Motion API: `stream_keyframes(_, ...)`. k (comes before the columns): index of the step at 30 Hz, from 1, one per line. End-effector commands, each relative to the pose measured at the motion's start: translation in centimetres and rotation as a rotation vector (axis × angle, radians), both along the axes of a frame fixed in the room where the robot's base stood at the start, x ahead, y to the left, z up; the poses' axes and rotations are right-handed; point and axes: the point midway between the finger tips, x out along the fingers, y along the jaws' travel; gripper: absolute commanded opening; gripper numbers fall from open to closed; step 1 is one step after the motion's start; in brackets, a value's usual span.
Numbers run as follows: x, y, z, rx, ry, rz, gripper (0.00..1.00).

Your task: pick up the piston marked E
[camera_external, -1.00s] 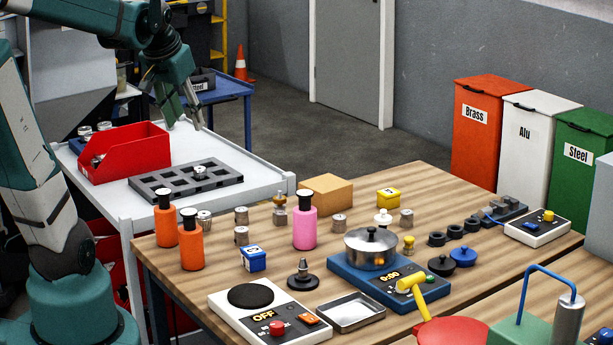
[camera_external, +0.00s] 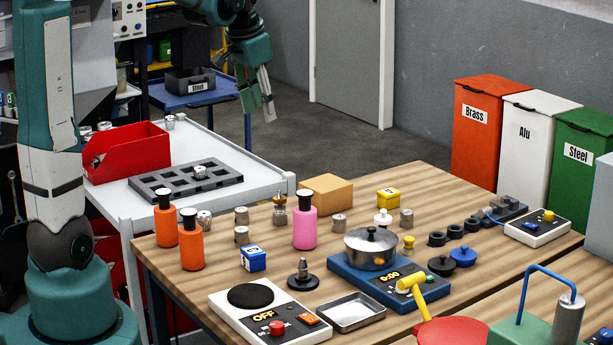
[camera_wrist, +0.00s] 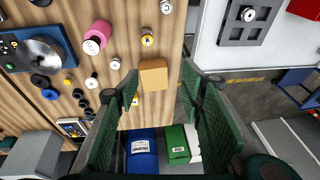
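Several small metal cylinders that look like pistons stand on the wooden table, among them one at the left (camera_external: 204,219), one in the middle (camera_external: 338,221) and one farther right (camera_external: 406,218). Another sits in the grey slotted tray (camera_external: 150,187) on the white cart, and one stands at the cart's back edge (camera_external: 170,122). I cannot read a letter E on any of them. My gripper (camera_external: 259,103) is raised beyond the cart and table, away from all pistons. In the wrist view its fingers (camera_wrist: 160,97) are spread with nothing between them.
A red bin (camera_external: 135,153) stands on the white cart. The table holds a cardboard box (camera_external: 326,193), pink (camera_external: 305,228) and orange bottles (camera_external: 192,248), a pot (camera_external: 371,252) and a hot plate (camera_external: 250,297). Brass, Alu and Steel bins stand behind. Floor is free below my gripper.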

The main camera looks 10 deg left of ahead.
Motion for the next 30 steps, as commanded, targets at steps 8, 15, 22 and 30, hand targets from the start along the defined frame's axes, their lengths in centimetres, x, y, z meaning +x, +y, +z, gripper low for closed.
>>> stream_keyframes(8,2.9,-5.4,-1.6,0.034,0.036,-0.118,0.39)
stream_keyframes(15,4.9,-10.1,-3.6,0.063,0.066,-0.220,0.39)
stream_keyframes(22,6.4,-14.7,-5.9,0.092,0.096,-0.318,0.39)
stream_keyframes(30,7.6,-20.4,-9.1,0.123,0.130,-0.434,0.39)
